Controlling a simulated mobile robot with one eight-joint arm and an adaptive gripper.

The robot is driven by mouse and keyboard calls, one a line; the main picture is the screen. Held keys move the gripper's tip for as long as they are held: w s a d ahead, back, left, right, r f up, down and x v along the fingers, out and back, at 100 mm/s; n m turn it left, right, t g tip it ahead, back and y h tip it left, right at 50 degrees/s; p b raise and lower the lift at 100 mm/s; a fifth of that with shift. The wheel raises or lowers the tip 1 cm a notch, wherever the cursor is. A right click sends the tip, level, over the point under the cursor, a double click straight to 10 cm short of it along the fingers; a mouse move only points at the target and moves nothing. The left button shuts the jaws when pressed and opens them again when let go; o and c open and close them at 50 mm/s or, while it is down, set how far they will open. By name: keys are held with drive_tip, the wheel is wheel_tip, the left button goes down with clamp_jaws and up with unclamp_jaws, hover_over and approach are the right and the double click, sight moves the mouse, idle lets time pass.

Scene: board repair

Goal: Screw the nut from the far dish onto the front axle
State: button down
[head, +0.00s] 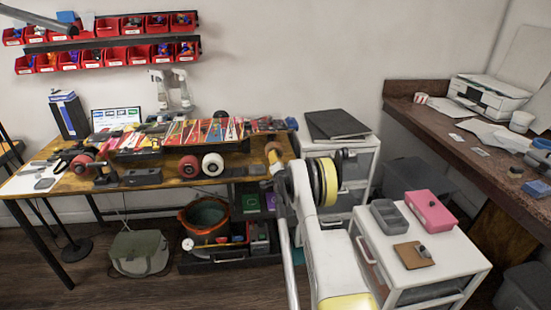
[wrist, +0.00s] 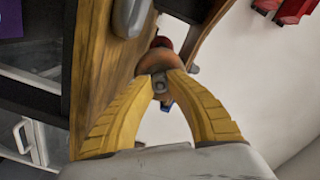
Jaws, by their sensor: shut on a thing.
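My gripper (wrist: 160,80) is shut, its two yellow fingers closing on a small grey metal piece, the nut (wrist: 159,86). An orange-brown round wheel (wrist: 158,60) shows right behind the fingertips; I cannot tell whether the nut touches an axle there. In the head view my arm reaches to the right end of the workbench, and the gripper is partly hidden by the arm. A skateboard with bright graphics (head: 200,132) lies on the bench, with white wheel (head: 212,164) and red wheel (head: 188,166) at its near side. The far dish cannot be made out.
The wooden workbench (head: 150,178) carries tools and a grey box (head: 142,178). A white drawer cabinet (head: 455,262) at right holds a grey tray (head: 390,217) and a pink box (head: 431,212). Red bins (head: 110,27) hang on the wall. A wooden edge (wrist: 98,60) runs close beside my fingers.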

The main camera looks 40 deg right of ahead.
drive_tip(key=m, duration=0.5)
drive_tip(key=shift+m, duration=0.3)
drive_tip(key=c, duration=1.3)
unclamp_jaws()
drive_tip(key=shift+c, duration=1.2)
drive_tip(key=n, duration=0.4)
drive_tip(key=shift+n, duration=0.9)
